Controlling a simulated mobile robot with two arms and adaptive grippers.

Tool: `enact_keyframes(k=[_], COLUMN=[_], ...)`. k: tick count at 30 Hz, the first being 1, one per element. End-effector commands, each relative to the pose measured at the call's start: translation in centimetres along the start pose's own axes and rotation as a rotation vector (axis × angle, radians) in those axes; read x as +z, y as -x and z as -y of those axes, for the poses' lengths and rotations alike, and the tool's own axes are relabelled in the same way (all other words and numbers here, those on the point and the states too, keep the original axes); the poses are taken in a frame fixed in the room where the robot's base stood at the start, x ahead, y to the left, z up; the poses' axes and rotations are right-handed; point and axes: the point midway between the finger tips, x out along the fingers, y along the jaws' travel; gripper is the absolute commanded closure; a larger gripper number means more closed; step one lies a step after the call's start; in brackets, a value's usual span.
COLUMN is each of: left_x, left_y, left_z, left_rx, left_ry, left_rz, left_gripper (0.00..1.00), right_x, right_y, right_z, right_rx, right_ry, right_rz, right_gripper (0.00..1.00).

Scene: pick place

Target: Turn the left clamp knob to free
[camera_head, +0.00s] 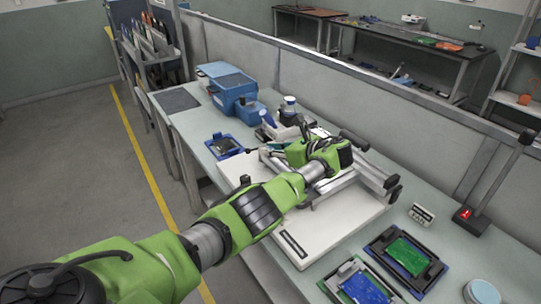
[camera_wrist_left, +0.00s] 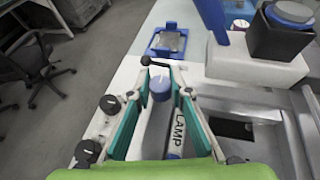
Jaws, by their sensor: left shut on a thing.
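My left gripper (camera_wrist_left: 160,92) has its teal-padded fingers on both sides of a blue clamp knob (camera_wrist_left: 160,87) and is shut on it. A black lever with a ball end (camera_wrist_left: 146,61) shows just beyond the fingertips. A strip reading "LAMP" (camera_wrist_left: 179,135) runs between the fingers, partly hidden. In the head view my left gripper (camera_head: 272,145) reaches over the rear left part of the metal clamp frame, which stands on a white base board (camera_head: 345,208). The knob is hidden there by the gripper. My right gripper is not in view.
Blue bins (camera_head: 232,92) stand at the back left of the bench. A blue tray (camera_head: 224,146) lies left of the frame. A post with a red-lit base (camera_head: 467,215) stands right.

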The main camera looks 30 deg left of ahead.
Motion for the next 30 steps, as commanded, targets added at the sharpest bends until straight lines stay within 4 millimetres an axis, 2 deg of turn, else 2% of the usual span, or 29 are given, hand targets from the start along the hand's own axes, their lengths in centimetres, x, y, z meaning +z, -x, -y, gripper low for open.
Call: enact_keyframes(k=[4, 18, 19, 21, 30], left_x=[-0.03, 0.05, 0.06, 0.05, 0.01], left_y=[-0.07, -0.06, -0.06, -0.07, 0.0], left_z=[0.03, 0.0, 0.0, 0.0, 0.01], left_rx=[0.015, 0.022, 0.022, 0.022, 0.021], left_ry=[0.007, 0.009, 0.009, 0.009, 0.008], left_rz=[0.001, 0.0, 0.0, 0.0, 0.0], left_gripper=[1.0, 1.0, 0.76, 0.63, 0.63], right_x=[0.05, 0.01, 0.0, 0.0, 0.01], right_y=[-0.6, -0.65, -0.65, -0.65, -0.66], right_z=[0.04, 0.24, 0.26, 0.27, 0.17], right_rx=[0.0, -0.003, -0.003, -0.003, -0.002], right_ry=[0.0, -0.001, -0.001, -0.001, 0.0], right_rz=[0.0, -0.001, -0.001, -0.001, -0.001], right_gripper=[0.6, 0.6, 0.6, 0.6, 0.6])
